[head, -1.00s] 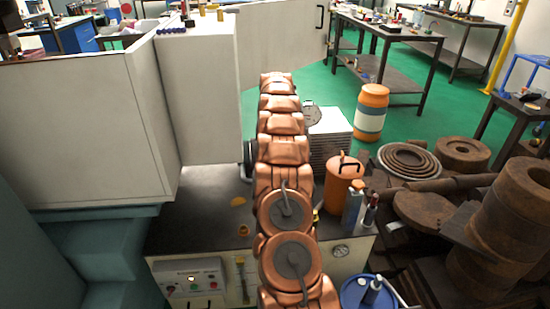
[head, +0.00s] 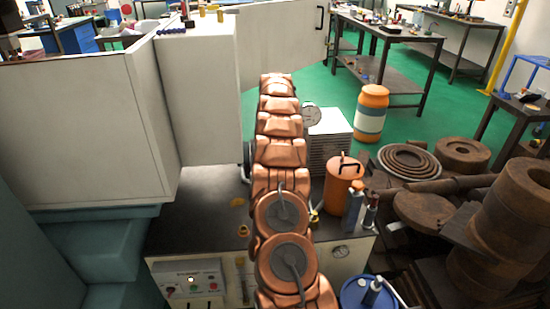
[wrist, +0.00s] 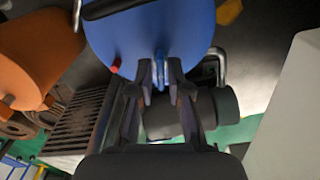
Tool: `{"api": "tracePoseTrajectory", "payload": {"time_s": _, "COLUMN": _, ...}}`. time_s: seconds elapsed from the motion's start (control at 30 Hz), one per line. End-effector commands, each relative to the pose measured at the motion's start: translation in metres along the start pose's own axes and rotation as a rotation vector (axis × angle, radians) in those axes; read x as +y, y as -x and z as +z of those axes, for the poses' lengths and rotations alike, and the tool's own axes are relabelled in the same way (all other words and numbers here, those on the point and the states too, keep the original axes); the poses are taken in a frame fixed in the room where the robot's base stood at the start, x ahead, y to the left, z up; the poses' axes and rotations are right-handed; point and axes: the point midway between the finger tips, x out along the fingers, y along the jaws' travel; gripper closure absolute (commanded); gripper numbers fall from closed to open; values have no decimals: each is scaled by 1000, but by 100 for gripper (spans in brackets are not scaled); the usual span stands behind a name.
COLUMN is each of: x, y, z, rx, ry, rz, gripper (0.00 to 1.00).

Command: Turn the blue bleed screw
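In the wrist view, the blue bleed screw (wrist: 160,66) is a small blue piece standing out from the lower edge of a large blue rounded body (wrist: 150,30). My gripper (wrist: 160,76) has one fingertip on each side of the screw. A narrow gap shows between the fingers, and I see no clear contact with the screw. In the head view, my copper-coloured arm reaches away over the dark bench and hides my gripper and the screw.
In the wrist view, a small red knob (wrist: 115,66) is left of the screw and a bent metal tube (wrist: 218,62) is right. An orange tank (head: 342,190) stands on the bench (head: 195,215) right of my arm. White cabinet walls (head: 195,100) stand on the left.

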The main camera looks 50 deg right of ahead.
Motion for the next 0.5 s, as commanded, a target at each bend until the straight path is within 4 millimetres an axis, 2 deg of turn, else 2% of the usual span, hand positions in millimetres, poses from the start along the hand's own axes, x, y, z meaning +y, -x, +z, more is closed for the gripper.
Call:
{"api": "tracePoseTrajectory", "payload": {"time_s": 0.03, "x": 0, "y": 0, "z": 0, "rx": 0, "ry": 0, "rz": 0, "gripper": 74}}
{"api": "tracePoseTrajectory", "payload": {"time_s": 0.1, "x": 0, "y": 0, "z": 0, "rx": 0, "ry": 1, "rz": 0, "gripper": 67}}
{"api": "tracePoseTrajectory", "payload": {"time_s": 0.5, "x": 0, "y": 4, "z": 0, "rx": 1, "ry": 1, "rz": 0, "gripper": 67}}
